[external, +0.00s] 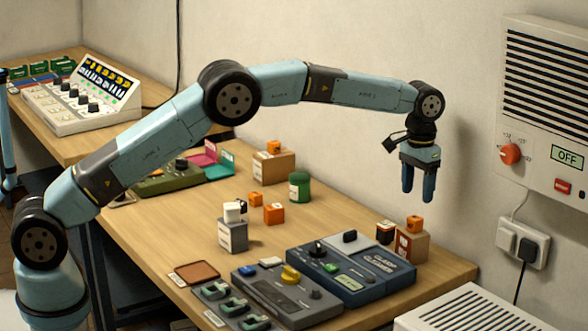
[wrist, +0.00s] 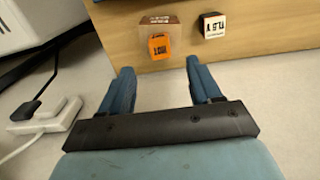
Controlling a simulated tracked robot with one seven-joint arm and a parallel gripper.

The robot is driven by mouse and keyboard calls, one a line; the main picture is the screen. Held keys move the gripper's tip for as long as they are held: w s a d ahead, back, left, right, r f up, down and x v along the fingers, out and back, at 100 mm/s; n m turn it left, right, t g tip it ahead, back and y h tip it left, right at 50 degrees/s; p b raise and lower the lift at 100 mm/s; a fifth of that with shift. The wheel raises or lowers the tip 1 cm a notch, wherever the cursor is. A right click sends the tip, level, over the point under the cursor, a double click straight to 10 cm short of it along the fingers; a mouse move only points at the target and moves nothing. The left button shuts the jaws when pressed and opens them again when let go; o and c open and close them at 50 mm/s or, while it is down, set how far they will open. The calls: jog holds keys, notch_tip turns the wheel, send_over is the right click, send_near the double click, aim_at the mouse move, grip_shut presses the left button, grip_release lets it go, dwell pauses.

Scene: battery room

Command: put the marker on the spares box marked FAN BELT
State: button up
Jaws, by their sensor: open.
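My gripper (external: 418,190) points down, open and empty, above the right end of the table; its fingers also show in the wrist view (wrist: 160,72). Below it, a small orange cube (external: 414,224) sits on a brown box (external: 413,246) with a partly seen label. The wrist view shows an orange cube (wrist: 158,47) with dark lettering against a brown box (wrist: 158,24). Another brown box (external: 280,170) further back carries an orange cube (external: 274,147). A grey box (external: 233,237) carries a white-and-black block (external: 234,211). I cannot read FAN BELT or tell which piece is the marker.
A dark block (external: 385,233) stands left of the right-hand box. Loose orange cubes (external: 274,213) and a green cylinder (external: 300,187) stand mid-table. Control panels (external: 350,272) fill the front. A wall unit (external: 545,110) and plugs (external: 522,243) are at the right.

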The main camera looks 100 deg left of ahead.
jog(key=shift+r, duration=1.85)
jog(key=shift+d+r, duration=0.1)
jog(key=s+d+r+m+t, duration=0.1)
jog(key=s+d+r+m, duration=0.1)
jog(key=s+d+r, duration=0.6)
jog(key=s+d+r+m+t, duration=0.1)
jog(key=s+d+r, duration=0.3)
jog(key=d+r, duration=0.7)
jog(key=s+d+r+m+t, duration=0.1)
jog(key=s+d+r, duration=0.2)
jog(key=s+d, duration=0.3)
jog(key=s+d+r+m, duration=0.1)
jog(key=s+d+r, duration=0.1)
jog(key=s+d, duration=0.45)
jog(key=s+d+f+m+t, duration=0.1)
jog(key=s+d+f, duration=0.2)
jog(key=s, duration=0.6)
jog(key=s+d+f+m, duration=0.1)
jog(key=s+d+f, duration=0.2)
jog(key=s, duration=0.7)
jog(key=s+d+f+m+t, duration=0.1)
jog(key=s+d+f+m, duration=0.1)
jog(key=s, duration=0.8)
jog(key=shift+s+d+f+t, duration=0.25)
jog(key=shift+d+f, duration=0.2)
jog(key=shift+f, duration=0.35)
